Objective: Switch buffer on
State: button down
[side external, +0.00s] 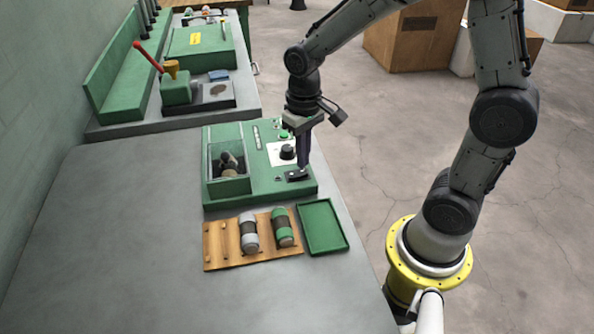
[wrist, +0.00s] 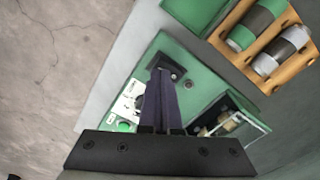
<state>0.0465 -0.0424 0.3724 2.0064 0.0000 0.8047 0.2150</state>
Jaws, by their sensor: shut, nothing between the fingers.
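The buffer is a green machine (side external: 262,190) on the grey bench, with an open bin on its left holding rollers (side external: 231,166). Its white panel (side external: 275,155) carries a black knob (side external: 287,152) and a green button (side external: 284,134); the green button also shows in the wrist view (wrist: 125,126). A black rocker switch (side external: 296,175) sits at the panel's front right. My gripper (side external: 303,168) is shut and empty, pointing down with its fingertips at or just above the switch. In the wrist view the fingers (wrist: 160,75) partly cover the switch (wrist: 172,68); contact cannot be told.
A wooden rack (side external: 215,250) with two striped cylinders and an empty green tray (side external: 323,228) lie in front of the buffer. A green device with a red-knobbed lever (side external: 176,88) stands behind. The bench is clear at left.

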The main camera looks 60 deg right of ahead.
aim_at(303, 171)
jog(key=shift+f, duration=0.95)
dwell(0.4)
jog(key=shift+r, duration=3.5)
